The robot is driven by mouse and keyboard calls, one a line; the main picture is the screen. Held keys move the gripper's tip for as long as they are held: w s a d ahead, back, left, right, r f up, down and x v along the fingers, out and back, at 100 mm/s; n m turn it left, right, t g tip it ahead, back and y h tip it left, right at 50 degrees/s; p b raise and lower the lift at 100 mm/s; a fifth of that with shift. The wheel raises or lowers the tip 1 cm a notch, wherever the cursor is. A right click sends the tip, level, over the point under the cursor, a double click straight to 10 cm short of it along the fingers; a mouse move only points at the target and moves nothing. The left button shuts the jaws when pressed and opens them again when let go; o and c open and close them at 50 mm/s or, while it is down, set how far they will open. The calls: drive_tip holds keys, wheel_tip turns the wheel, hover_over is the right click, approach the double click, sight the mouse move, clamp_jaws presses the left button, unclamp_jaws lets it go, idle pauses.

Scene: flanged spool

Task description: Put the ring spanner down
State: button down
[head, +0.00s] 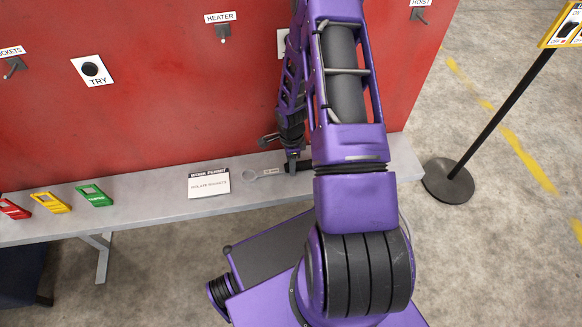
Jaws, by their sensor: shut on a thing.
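The ring spanner (268,172) is a small grey tool at the back of the grey bench, right of the white card. Its ring end points left and its right end runs to the dark fingers of my gripper (291,164). My gripper is shut on that right end, low over the bench top. I cannot tell whether the spanner touches the bench. My purple arm hides part of the bench to the right and much of the gripper.
The bench (150,205) carries a work permit card (209,184) and red (12,210), yellow (50,202) and green (94,195) tags. A red panel (150,120) with labelled switches rises behind it. A black sign post (497,108) stands right. Bare bench lies between green tag and card.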

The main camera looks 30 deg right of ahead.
idle(0.6)
wheel_tip(320, 180, up, 10)
wheel_tip(320, 180, up, 6)
drive_tip(key=n, duration=1)
hover_over(272, 172)
drive_tip(key=a+r+n, duration=0.6)
drive_tip(key=r+n, duration=0.1)
drive_tip(key=n, duration=0.4)
drive_tip(key=shift+s+a+r+p, duration=0.15)
drive_tip(key=shift+s+a+p, duration=0.2)
drive_tip(key=shift+s+p, duration=0.1)
